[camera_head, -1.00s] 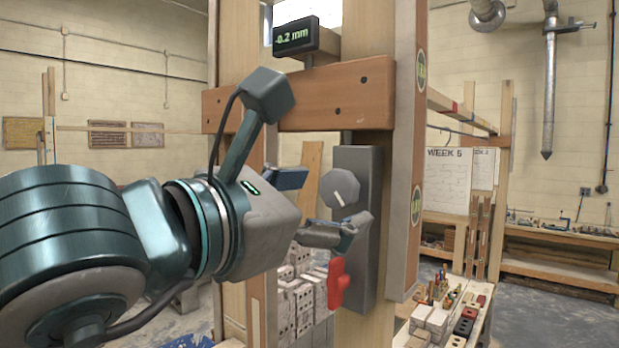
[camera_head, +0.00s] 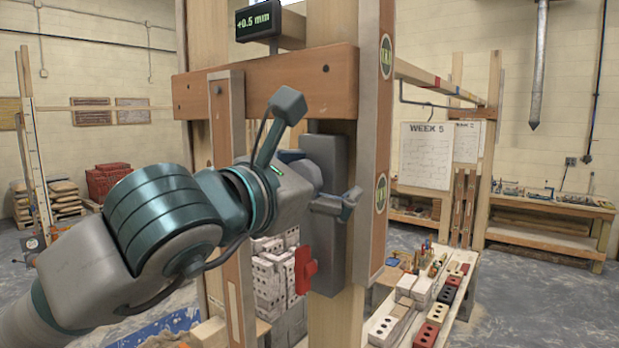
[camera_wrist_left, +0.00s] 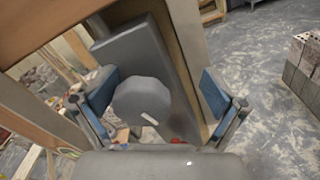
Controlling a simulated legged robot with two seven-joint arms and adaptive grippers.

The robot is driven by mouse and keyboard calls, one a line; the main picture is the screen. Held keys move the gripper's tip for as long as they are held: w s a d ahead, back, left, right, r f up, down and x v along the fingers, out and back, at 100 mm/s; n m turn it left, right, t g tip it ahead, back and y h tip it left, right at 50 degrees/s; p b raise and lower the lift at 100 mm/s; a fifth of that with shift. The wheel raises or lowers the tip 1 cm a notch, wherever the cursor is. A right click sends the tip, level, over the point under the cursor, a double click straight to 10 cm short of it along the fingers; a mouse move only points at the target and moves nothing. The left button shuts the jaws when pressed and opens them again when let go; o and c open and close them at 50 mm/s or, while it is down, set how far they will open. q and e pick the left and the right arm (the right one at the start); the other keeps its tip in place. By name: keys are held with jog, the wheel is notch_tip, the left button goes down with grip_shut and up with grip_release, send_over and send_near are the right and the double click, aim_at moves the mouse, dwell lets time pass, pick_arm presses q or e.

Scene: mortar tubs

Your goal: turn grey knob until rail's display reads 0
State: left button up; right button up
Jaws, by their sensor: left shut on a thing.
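The display (camera_head: 257,21) on top of the wooden rail (camera_head: 300,82) reads +0.5 mm in the head view. The grey knob (camera_wrist_left: 142,100) is many-sided with a white mark and sits on a tall grey box (camera_head: 327,248) fixed to the post. In the wrist view the knob lies between the two blue-padded fingers of my left gripper (camera_wrist_left: 160,93), which is shut on it. My right gripper is not in view.
A red lever (camera_head: 305,269) sticks out low on the grey box, below my gripper. Upright posts flank the box closely. A bench with bricks (camera_head: 437,313) stands at right, and stacked blocks (camera_head: 275,280) stand behind the post.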

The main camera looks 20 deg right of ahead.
pick_arm(q)
jog(key=shift+f+g, duration=0.25)
jog(key=shift+g, duration=0.05)
jog(key=shift+c, duration=0.6)
jog(key=a, duration=0.3)
jog(key=shift+w+a, duration=0.3)
jog(key=c, duration=0.7)
jog(key=shift+s+d+r, duration=0.1)
jog(key=shift+s+r, duration=0.15)
jog(key=shift+d+r, duration=0.1)
jog(key=shift+m, duration=0.8)
jog(key=o, duration=1.2)
jog(key=shift+d, duration=0.1)
jog(key=shift+c, duration=0.2)
jog(key=v, duration=1.2)
jog(key=shift+f, duration=0.35)
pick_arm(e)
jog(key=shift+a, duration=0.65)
